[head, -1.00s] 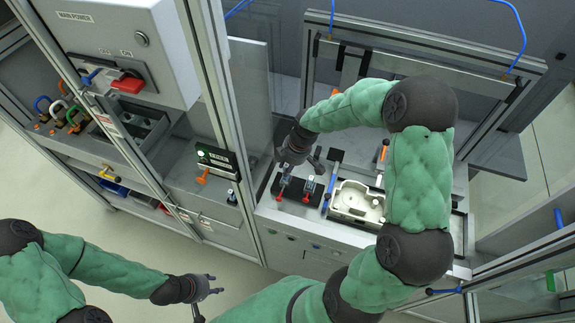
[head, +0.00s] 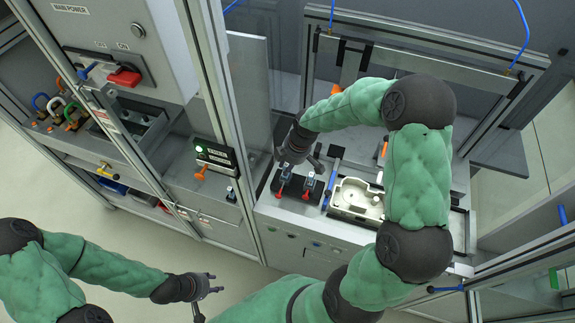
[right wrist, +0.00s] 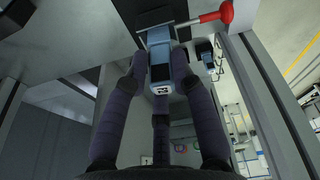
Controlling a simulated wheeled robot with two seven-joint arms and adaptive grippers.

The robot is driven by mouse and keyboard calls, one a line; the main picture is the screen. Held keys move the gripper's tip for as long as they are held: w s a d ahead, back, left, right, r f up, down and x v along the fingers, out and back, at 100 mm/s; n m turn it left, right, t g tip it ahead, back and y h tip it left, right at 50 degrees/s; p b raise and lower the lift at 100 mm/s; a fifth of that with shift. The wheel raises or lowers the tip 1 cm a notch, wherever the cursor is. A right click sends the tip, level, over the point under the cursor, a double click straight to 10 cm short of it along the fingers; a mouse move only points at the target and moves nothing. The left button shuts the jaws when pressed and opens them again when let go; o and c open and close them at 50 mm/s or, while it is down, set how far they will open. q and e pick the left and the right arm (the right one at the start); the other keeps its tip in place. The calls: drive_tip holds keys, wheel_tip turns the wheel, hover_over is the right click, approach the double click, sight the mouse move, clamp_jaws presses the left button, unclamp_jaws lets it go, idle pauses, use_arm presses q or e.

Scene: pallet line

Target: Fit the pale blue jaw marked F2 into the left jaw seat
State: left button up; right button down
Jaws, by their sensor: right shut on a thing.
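The pale blue jaw (right wrist: 160,52) is between the fingers of my right gripper (right wrist: 160,75) in the right wrist view. It has a dark face and a small white label whose mark is too small to read surely. In the head view my right gripper (head: 297,160) is shut on this jaw (head: 287,174), over the left side of the black seat plate (head: 292,195). Whether the jaw is fully seated cannot be told. A second blue-grey jaw (head: 309,183) stands to its right on the plate. My left gripper (head: 205,297) is open and empty above the floor.
A red-tipped lever (right wrist: 226,14) lies beside the held jaw. A blue bar (head: 327,199) and a pale cast part in a fixture (head: 352,198) are right of the plate. A cabinet post (head: 222,120) stands to the left. Floor around my left gripper is free.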

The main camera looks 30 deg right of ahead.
drive_tip(key=shift+a+f+b, duration=0.1)
drive_tip(key=shift+f+b, duration=0.25)
drive_tip(key=shift+f, duration=0.25)
idle(0.3)
drive_tip(key=c, duration=1)
unclamp_jaws()
drive_tip(key=shift+o, duration=0.2)
drive_tip(key=shift+r, duration=0.1)
drive_tip(key=v, duration=1.2)
